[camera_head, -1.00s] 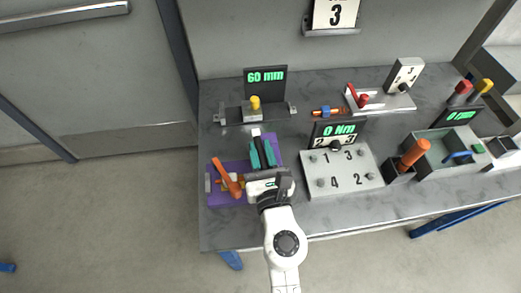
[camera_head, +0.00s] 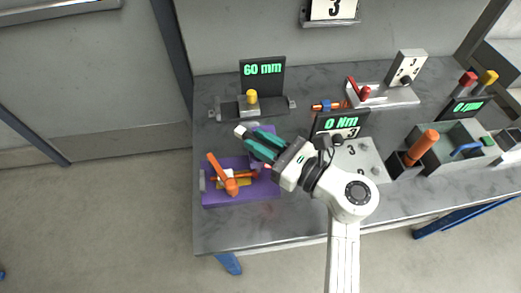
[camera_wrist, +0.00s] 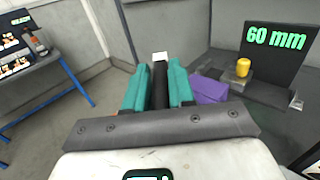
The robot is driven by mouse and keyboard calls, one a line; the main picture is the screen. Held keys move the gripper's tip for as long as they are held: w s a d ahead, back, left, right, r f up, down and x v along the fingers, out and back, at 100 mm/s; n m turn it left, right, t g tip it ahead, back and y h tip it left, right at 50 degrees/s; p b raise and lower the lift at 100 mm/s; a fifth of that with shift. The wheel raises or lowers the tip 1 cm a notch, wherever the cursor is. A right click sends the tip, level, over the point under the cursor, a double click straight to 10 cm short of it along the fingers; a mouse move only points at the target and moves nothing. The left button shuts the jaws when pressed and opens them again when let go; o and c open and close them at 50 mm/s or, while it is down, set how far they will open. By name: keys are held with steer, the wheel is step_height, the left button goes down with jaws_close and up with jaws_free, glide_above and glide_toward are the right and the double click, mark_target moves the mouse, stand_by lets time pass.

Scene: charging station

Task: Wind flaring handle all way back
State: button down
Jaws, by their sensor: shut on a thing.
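The flaring device is a purple base (camera_head: 262,190) at the table's left with an orange handle (camera_head: 222,175) over yellow and orange parts. My gripper (camera_head: 257,142) has teal fingers and is right of the handle, above the base's back right part. It points to the upper left and is apart from the handle. Between the fingers in the wrist view is a black rod-like piece (camera_wrist: 160,88) with a white tip (camera_wrist: 159,57); the gripper is shut on it. A purple part (camera_wrist: 209,90) shows right of the fingers there. My gripper hides part of the base.
A grey fixture with a yellow knob (camera_head: 252,97) and a "60 mm" display (camera_head: 263,70) stands behind. The grey numbered plate (camera_head: 372,158) with the "0 Nm" display (camera_head: 340,122) is at the right, partly behind my arm. Bare table lies in front of the base.

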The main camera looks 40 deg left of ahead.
steer(key=n+g+b, duration=0.1)
steer(key=g+b, duration=0.1)
steer(key=b, duration=0.1)
steer(key=n+g+h+b, duration=0.1)
steer(key=n+g+b, duration=0.1)
steer(key=b, duration=0.1)
steer(key=n+g+b, duration=0.1)
steer(key=g+b, duration=0.1)
steer(key=b, duration=0.2)
steer(key=shift+w+f+g+h, duration=0.3)
steer(key=shift+f+h, duration=0.1)
steer(key=n+g+b, duration=0.1)
steer(key=b, duration=0.1)
steer(key=shift+a+r+h+b, duration=0.1)
steer(key=shift+r+h+b, duration=0.05)
steer(key=shift+h+b, duration=0.25)
steer(key=shift+n+g+b, duration=0.3)
steer(key=shift+n+g, duration=0.1)
steer(key=shift+g, duration=0.1)
steer(key=shift+r+g+h+b, duration=0.25)
steer(key=shift+g+h+b, duration=0.05)
steer(key=shift+b, duration=0.1)
steer(key=c, duration=1)
jaws_free()
steer(key=shift+c, duration=0.2)
steer(key=b+v, duration=0.1)
steer(key=v, duration=0.9)
steer(key=shift+w+d, duration=0.2)
steer(key=shift+d, duration=0.1)
